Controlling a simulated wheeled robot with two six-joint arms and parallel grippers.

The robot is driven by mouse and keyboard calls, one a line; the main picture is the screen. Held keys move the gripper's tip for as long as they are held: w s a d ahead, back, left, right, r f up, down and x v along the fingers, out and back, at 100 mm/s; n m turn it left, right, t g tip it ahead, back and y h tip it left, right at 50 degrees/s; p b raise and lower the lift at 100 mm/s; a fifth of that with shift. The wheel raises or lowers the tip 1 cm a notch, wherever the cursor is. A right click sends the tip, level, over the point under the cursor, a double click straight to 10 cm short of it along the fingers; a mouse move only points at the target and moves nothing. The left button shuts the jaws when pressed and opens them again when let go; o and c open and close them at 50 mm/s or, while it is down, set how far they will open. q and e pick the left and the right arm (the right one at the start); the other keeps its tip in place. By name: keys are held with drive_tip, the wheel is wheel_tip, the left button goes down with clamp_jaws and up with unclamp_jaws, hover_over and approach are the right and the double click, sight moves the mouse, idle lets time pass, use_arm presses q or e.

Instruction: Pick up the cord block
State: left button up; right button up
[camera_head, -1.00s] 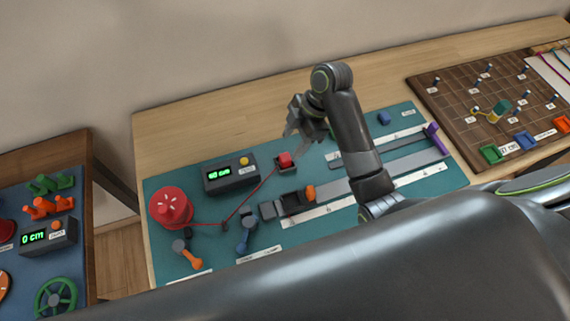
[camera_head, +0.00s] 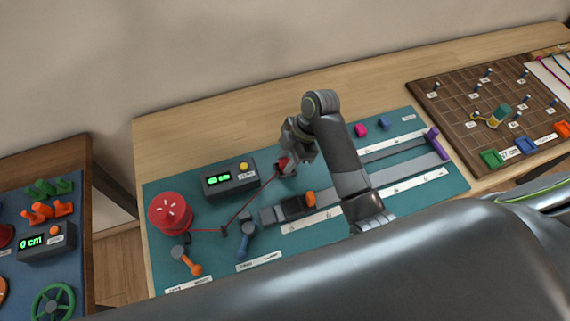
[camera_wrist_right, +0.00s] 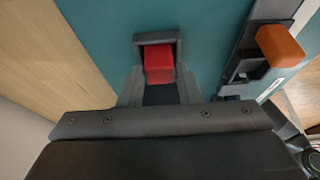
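The cord block is a small red block (camera_head: 284,164) that sits in a small dark holder on the teal mat (camera_head: 330,239). A red cord runs from it to the red spool (camera_head: 171,212) at the left. My right gripper (camera_head: 287,155) is down over the block and hides part of it in the head view. In the right wrist view the red block (camera_wrist_right: 159,64) lies between the two grey fingers of the right gripper (camera_wrist_right: 160,82), one on each side. The fingers look open; firm contact cannot be made out. My left gripper is not in view.
A dark display box with a yellow button (camera_head: 230,180) stands left of the block. A grey rail with an orange knob (camera_head: 310,199) lies to its right. A brown peg board (camera_head: 470,115) is at the right.

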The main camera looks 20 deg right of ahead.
drive_tip(key=c, duration=0.5)
